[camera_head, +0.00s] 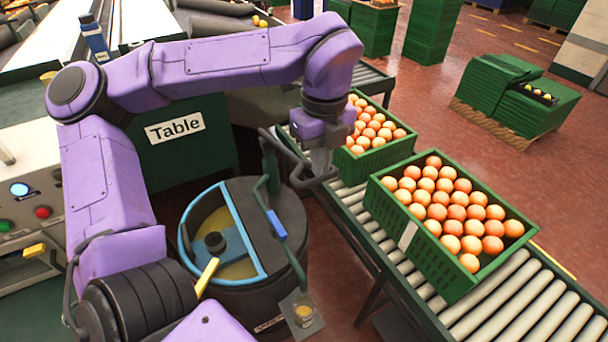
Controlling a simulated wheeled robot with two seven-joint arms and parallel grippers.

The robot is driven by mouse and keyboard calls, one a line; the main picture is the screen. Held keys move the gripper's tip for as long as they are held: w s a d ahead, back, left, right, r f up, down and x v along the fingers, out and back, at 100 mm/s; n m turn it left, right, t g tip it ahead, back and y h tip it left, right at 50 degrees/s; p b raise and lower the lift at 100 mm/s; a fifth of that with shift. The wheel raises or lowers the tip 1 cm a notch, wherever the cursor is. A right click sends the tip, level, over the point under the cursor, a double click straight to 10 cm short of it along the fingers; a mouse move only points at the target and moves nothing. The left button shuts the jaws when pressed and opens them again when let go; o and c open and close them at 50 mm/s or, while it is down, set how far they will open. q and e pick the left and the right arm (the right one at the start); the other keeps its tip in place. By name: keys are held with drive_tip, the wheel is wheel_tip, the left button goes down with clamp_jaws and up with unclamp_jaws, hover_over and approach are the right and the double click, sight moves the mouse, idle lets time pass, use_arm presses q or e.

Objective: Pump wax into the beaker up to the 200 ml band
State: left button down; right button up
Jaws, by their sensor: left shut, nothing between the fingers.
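A dark round wax drum (290,222) with a blue-rimmed opening stands below my left arm. Yellowish wax (240,268) shows inside the opening. A dark green pump pipe (290,258) with a blue sleeve (276,226) runs along the drum's right side, down towards the beaker. The small clear beaker (304,312) stands on a grey plate (316,327) with some yellowish content low in it; its bands are too small to read. My left gripper (321,172) is shut and empty, pointing down beside a dark curved bar above the drum's right edge. My right gripper is out of view.
Two green crates of oranges, a near one (455,277) and a far one (385,157), sit on the roller conveyor (500,305) at the right. A green box labelled Table (190,165) stands behind the drum. A control panel (22,165) is at the left.

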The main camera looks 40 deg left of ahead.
use_arm(q)
wheel_tip(320, 180, down, 15)
drive_tip(key=b, duration=1.3)
wheel_tip(320, 180, up, 15)
drive_tip(key=p, duration=1.2)
drive_tip(key=shift+r, duration=0.2)
drive_tip(key=shift+s+f, duration=0.1)
drive_tip(key=shift+s, duration=0.05)
drive_tip(key=shift+f, duration=0.1)
